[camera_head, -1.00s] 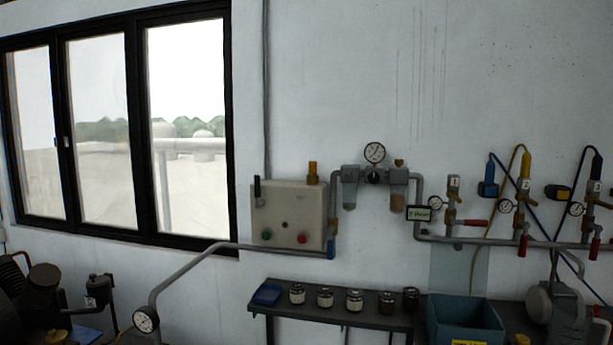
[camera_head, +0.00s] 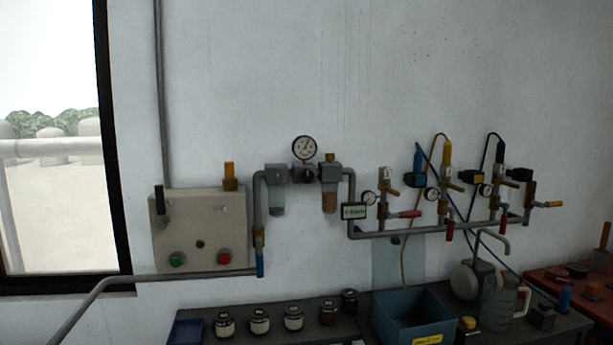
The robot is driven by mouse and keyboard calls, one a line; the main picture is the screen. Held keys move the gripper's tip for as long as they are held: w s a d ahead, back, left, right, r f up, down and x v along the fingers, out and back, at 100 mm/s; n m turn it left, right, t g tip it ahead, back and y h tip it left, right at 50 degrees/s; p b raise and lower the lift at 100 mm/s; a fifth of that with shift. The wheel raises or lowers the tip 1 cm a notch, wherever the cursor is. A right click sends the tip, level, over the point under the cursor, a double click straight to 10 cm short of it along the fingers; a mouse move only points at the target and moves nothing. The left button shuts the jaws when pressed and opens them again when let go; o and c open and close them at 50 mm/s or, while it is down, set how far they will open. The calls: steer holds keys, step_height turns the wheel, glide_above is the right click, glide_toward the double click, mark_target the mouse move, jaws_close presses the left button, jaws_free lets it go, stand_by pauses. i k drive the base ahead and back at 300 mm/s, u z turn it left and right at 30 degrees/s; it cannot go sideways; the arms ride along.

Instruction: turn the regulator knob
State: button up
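The regulator assembly hangs on the wall near the middle of the head view, with a round white gauge (camera_head: 305,148) on top. Just below the gauge is a dark round knob (camera_head: 309,174), which looks like the regulator knob; its exact setting is too small to read. Grey filter housings stand on either side of it, with bowls hanging below. My gripper is not in view, and nothing touches the knob.
A control box (camera_head: 201,230) with green and red buttons is left of the regulator. Pipes with valves and small gauges run to the right. Below, a bench (camera_head: 350,328) holds several jars and a blue bin (camera_head: 412,316). A red table (camera_head: 583,287) stands at far right.

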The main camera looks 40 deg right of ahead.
mark_target(305, 175)
steer(key=z, duration=0.95)
steer(key=i, duration=0.9)
steer(key=z, duration=0.5)
